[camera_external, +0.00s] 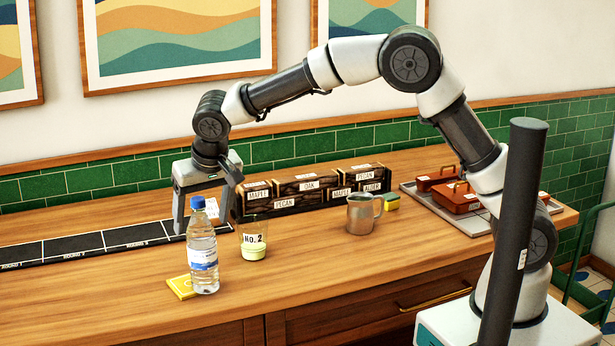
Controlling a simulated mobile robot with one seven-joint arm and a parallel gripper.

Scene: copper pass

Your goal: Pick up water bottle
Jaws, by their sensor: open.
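The water bottle (203,258) is clear plastic with a blue cap and a blue-and-white label. It stands upright near the front edge of the wooden counter, left of centre. My gripper (207,227) points down just behind the bottle, with its fingers spread. The bottle hides part of the gripper, and I cannot tell whether they touch. Something pale and brownish shows between the fingers, too hidden to name.
A yellow packet (181,286) lies against the bottle's base. A clear cup marked No. 2 (253,241) stands close to its right. Behind are labelled wood blocks (312,190), a metal mug (361,213) and a black strip (75,245). The front right counter (400,262) is clear.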

